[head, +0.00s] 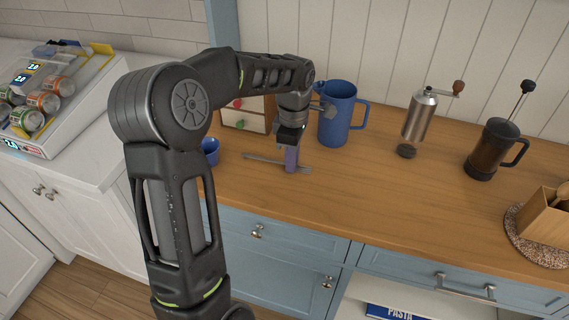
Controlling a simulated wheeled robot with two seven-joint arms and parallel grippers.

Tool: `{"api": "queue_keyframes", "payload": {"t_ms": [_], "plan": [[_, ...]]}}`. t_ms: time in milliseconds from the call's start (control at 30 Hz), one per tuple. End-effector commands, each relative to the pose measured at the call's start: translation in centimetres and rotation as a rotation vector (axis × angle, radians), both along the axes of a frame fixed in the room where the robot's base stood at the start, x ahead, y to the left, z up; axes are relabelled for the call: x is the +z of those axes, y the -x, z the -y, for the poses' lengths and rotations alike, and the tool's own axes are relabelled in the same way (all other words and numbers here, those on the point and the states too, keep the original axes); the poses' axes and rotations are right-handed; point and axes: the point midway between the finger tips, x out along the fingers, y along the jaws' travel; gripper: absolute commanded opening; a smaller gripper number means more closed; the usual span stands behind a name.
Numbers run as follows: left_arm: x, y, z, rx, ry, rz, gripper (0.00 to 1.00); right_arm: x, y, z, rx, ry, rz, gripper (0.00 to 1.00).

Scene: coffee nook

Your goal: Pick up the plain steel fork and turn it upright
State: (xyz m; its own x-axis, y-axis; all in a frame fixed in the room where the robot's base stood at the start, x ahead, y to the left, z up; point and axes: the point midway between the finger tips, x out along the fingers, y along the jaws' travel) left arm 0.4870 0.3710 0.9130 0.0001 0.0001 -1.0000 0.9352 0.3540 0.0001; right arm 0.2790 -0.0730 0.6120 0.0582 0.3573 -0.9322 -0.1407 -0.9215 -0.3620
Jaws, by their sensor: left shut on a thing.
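The plain steel fork (262,159) is a thin grey piece near the left end of the wooden counter, in the head view. It lies roughly level, running left to right, on or just above the wood; I cannot tell which. My left gripper (291,168) points straight down at the fork and is shut on it. The fork sticks out on both sides of the fingers, with the longer part to the left. Its tines are too small to make out. My right gripper is not in view.
A blue pitcher (337,118) stands behind my gripper, and a small blue cup (210,151) to its left. A small drawer box (243,119) is at the back. A steel grinder (420,116) and a dark press (491,152) stand right. The counter (385,195) in front is clear.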

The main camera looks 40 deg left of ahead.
Motion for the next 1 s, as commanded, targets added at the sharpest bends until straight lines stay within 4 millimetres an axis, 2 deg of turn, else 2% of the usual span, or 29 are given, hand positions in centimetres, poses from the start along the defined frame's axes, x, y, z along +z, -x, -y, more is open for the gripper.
{"api": "queue_keyframes", "payload": {"t_ms": [333, 467, 567, 900, 1000], "plan": [[0.1, 0.0, 0.0, 0.000, 0.000, 0.001, 0.00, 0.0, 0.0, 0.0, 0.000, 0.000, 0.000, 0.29], [0.8, -0.1, 0.0, 0.000, 0.000, 0.004, 0.00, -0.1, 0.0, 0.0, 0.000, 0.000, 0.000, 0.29], [2.1, -0.1, 0.0, 0.001, 0.000, 0.004, 0.00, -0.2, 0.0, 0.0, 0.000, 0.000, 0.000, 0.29], [8.5, -0.1, 0.0, 0.000, 0.000, 0.004, 0.00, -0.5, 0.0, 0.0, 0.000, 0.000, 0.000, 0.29], [9.6, -0.1, 0.0, 0.000, 0.000, 0.002, 0.00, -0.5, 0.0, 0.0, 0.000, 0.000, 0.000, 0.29]]}}
